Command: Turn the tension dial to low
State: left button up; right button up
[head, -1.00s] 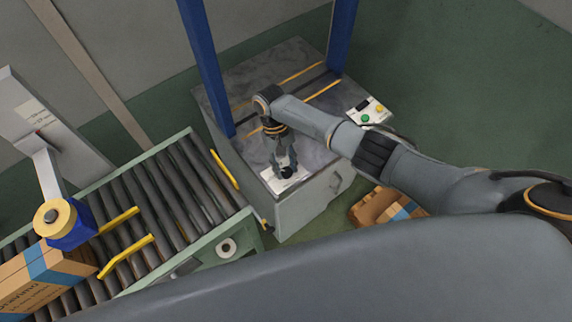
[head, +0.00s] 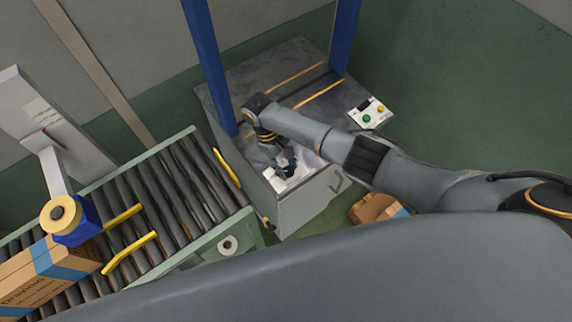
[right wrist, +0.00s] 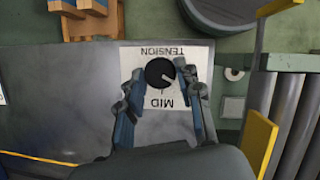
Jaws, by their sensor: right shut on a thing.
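The tension dial (right wrist: 158,70) is a round black knob with a white pointer line, on a white plate (right wrist: 197,50) printed TENSION and MID, upside down in the right wrist view. The pointer is turned towards the lower right there, off the MID mark. My right gripper (right wrist: 159,74) is shut on the dial, one finger on each side. In the head view my right gripper (head: 286,170) is over the white plate (head: 279,185) at the machine's front corner, and hides the dial. My left gripper is not in view.
The grey strapping machine (head: 310,212) has blue posts (head: 211,65) and a button panel (head: 370,112). A roller conveyor (head: 165,190) with yellow guides stands at left, carrying a cardboard box (head: 30,280). Another carton (head: 372,207) is on the floor beside the machine.

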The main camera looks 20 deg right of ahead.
jog(key=o, duration=1.1)
jog(key=v, duration=1.2)
jog(key=shift+s, duration=0.1)
